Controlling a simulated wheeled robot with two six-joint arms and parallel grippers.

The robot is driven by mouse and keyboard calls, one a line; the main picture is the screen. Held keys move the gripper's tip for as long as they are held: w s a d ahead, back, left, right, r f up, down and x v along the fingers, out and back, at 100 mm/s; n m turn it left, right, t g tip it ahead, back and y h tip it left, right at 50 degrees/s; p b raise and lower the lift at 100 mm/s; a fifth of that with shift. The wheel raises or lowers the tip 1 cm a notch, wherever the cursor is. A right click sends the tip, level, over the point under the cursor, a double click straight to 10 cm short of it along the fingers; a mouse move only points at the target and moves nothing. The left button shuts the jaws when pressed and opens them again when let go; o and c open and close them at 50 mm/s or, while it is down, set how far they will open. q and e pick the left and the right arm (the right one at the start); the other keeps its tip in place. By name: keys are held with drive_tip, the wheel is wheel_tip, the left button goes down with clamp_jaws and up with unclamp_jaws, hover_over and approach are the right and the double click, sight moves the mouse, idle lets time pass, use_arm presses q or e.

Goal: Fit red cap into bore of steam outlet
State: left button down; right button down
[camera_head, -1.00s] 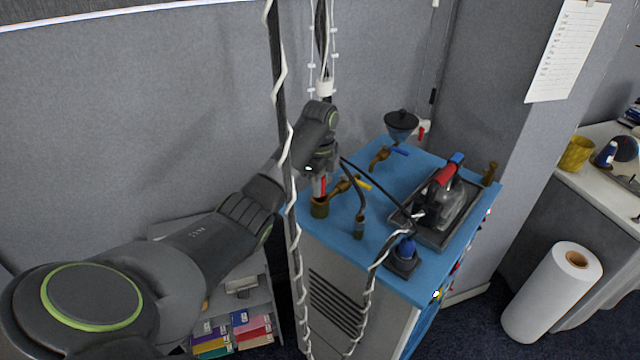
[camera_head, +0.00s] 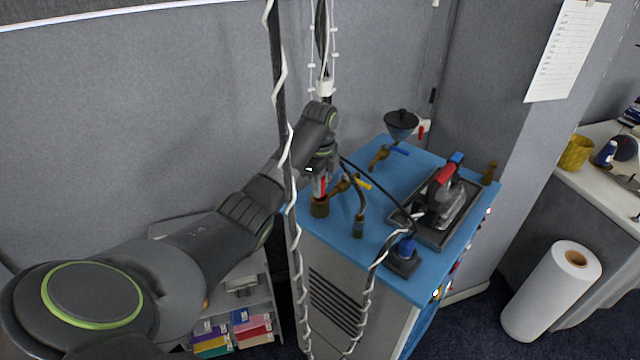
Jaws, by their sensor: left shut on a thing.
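My left gripper (camera_head: 319,180) points down at the left edge of the blue-topped steam station. It is shut on the red cap (camera_head: 322,186), of which only a small red part shows between the fingers. Directly below is the brass steam outlet (camera_head: 320,207), a short upright cylinder on the blue top. The cap's lower end is at or just above the outlet's mouth; I cannot tell whether it is inside the bore. My right gripper is not in view.
A brass valve with a yellow handle (camera_head: 363,184) stands right beside the outlet. An iron (camera_head: 440,195) rests in a dark tray (camera_head: 470,218). A dark pole with a white spiral cord (camera_head: 291,160) crosses in front of my arm. Blue surface (camera_head: 340,250) is clear in front.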

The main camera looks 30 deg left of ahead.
use_arm(q)
drive_tip(key=shift+f, duration=0.7)
drive_tip(key=c, duration=1.1)
unclamp_jaws()
